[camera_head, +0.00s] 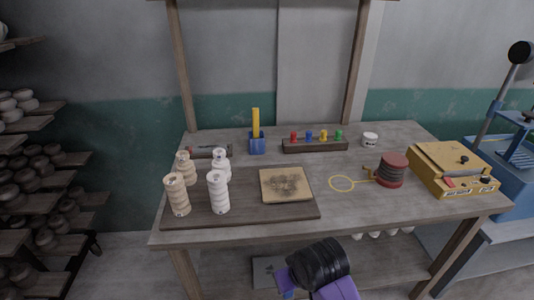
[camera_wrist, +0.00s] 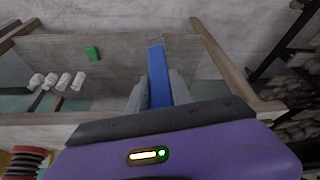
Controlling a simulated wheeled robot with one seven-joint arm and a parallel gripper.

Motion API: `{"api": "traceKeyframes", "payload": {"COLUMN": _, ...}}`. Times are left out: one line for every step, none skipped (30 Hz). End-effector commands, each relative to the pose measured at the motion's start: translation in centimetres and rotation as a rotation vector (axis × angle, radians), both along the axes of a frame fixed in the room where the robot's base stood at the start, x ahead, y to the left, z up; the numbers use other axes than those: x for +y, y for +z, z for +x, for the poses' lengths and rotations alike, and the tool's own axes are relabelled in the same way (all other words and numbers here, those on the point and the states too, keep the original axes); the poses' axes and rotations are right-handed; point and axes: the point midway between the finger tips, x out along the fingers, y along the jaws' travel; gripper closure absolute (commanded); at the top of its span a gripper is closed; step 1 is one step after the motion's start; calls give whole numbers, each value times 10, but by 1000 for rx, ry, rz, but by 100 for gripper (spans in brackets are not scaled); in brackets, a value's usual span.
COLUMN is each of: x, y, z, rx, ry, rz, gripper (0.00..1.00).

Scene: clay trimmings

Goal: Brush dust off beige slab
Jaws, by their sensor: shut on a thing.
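The beige slab (camera_head: 274,196) lies flat on the brown board (camera_head: 240,220) on the workbench. A patch of dark dust (camera_head: 288,185) covers its middle. My gripper (camera_wrist: 158,92) is shut on a long blue bar-like thing (camera_wrist: 158,72), which stands out between the two grey fingers. No bristles can be made out on it. In the head view my wrist is at the bottom, in front of the bench's front edge and apart from the slab; the fingers are mostly hidden there.
Pale ringed cylinders (camera_head: 218,192) stand on the board left of the slab. Behind are a blue cup (camera_head: 257,144) with a yellow piece and a rack of coloured pegs (camera_head: 315,146). A red spool (camera_head: 392,170) and yellow box (camera_head: 452,168) stand right.

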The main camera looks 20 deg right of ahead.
Motion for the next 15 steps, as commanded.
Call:
{"api": "traceKeyframes", "payload": {"x": 0, "y": 20, "z": 0, "rx": 0, "ry": 0, "rz": 0, "gripper": 100}}
{"api": "traceKeyframes", "payload": {"x": 0, "y": 25, "z": 0, "rx": 0, "ry": 0, "rz": 0, "gripper": 100}}
{"api": "traceKeyframes", "payload": {"x": 0, "y": 31, "z": 0, "rx": 0, "ry": 0, "rz": 0, "gripper": 100}}
{"api": "traceKeyframes", "payload": {"x": 0, "y": 35, "z": 0, "rx": 0, "ry": 0, "rz": 0, "gripper": 100}}
{"api": "traceKeyframes", "payload": {"x": 0, "y": 39, "z": 0, "rx": 0, "ry": 0, "rz": 0, "gripper": 100}}
{"api": "traceKeyframes", "payload": {"x": 0, "y": 44, "z": 0, "rx": 0, "ry": 0, "rz": 0, "gripper": 100}}
{"api": "traceKeyframes", "payload": {"x": 0, "y": 47, "z": 0, "rx": 0, "ry": 0, "rz": 0, "gripper": 100}}
{"api": "traceKeyframes", "payload": {"x": 0, "y": 51, "z": 0, "rx": 0, "ry": 0, "rz": 0, "gripper": 100}}
{"api": "traceKeyframes", "payload": {"x": 0, "y": 56, "z": 0, "rx": 0, "ry": 0, "rz": 0, "gripper": 100}}
{"api": "traceKeyframes", "payload": {"x": 0, "y": 59, "z": 0, "rx": 0, "ry": 0, "rz": 0, "gripper": 100}}
{"api": "traceKeyframes", "payload": {"x": 0, "y": 63, "z": 0, "rx": 0, "ry": 0, "rz": 0, "gripper": 100}}
{"api": "traceKeyframes", "payload": {"x": 0, "y": 68, "z": 0, "rx": 0, "ry": 0, "rz": 0, "gripper": 100}}
{"api": "traceKeyframes", "payload": {"x": 1, "y": 63, "z": 0, "rx": 1, "ry": 2, "rz": 0, "gripper": 100}}
{"api": "traceKeyframes", "payload": {"x": 1, "y": 60, "z": 0, "rx": 1, "ry": 2, "rz": 0, "gripper": 100}}
{"api": "traceKeyframes", "payload": {"x": 2, "y": 60, "z": 0, "rx": 0, "ry": 3, "rz": 1, "gripper": 100}}
